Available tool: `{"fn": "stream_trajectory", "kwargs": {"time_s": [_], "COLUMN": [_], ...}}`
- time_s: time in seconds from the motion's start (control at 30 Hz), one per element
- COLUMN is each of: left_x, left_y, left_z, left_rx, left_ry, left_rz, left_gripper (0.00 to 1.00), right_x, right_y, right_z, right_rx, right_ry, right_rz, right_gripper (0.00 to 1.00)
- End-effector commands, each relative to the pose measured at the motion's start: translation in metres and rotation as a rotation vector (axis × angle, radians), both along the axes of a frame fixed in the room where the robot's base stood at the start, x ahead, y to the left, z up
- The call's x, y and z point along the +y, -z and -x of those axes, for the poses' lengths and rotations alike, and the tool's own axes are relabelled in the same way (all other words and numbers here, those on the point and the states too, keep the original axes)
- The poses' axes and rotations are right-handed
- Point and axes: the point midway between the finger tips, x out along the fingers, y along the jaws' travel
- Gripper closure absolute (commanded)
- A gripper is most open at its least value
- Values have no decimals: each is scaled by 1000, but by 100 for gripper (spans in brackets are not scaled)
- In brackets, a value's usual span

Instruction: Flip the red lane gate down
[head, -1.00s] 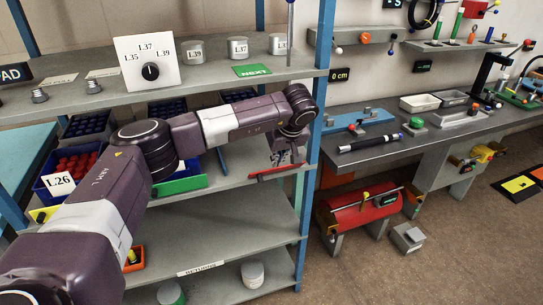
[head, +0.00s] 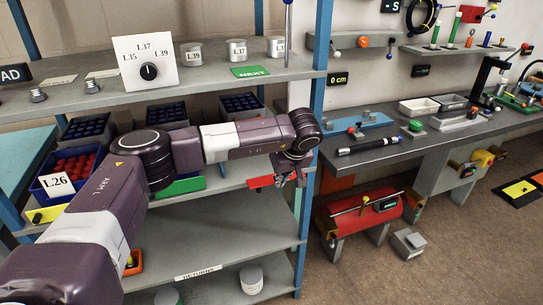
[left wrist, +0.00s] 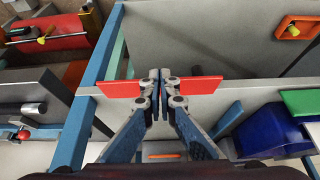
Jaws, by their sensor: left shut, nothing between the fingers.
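The red lane gate (head: 261,182) is at the front edge of the middle shelf, near its right end. It shows as a flat red plate whose right part is hidden by my left gripper (head: 286,181). In the left wrist view the red gate (left wrist: 205,86) shows on both sides of the fingers, and its middle is hidden behind them. My left gripper (left wrist: 160,78) is shut and empty, with its fingertips in front of the plate. I cannot tell whether they touch it. My right gripper is not in view.
A green gate (head: 180,187) and a yellow gate (head: 46,214) are along the same shelf edge. A blue bin (head: 60,188) labelled L26 holds red parts. A blue shelf post (head: 312,150) stands close to the right of my gripper. The lower shelf's middle is bare.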

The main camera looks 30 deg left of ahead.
Motion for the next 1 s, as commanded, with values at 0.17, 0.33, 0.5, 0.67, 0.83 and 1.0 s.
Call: {"fn": "stream_trajectory", "kwargs": {"time_s": [0.17, 0.33, 0.5, 0.67, 0.83, 1.0], "left_x": [-1, -2, -2, -2, -3, -11], "left_y": [6, 8, 9, 10, 8, -15], "left_z": [2, 3, 3, 4, 5, 9], "left_rx": [4, 7, 8, 10, 11, 2], "left_ry": [2, 2, 2, 2, 3, 4], "left_rz": [0, 1, 1, 0, 1, 1], "left_gripper": [100, 100, 100, 100, 100, 100], "right_x": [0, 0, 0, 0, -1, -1], "right_y": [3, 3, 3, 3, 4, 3], "right_z": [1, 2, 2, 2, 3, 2], "right_rx": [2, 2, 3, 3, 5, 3], "right_ry": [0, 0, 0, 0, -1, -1], "right_rz": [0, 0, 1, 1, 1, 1], "right_gripper": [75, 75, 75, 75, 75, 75]}}
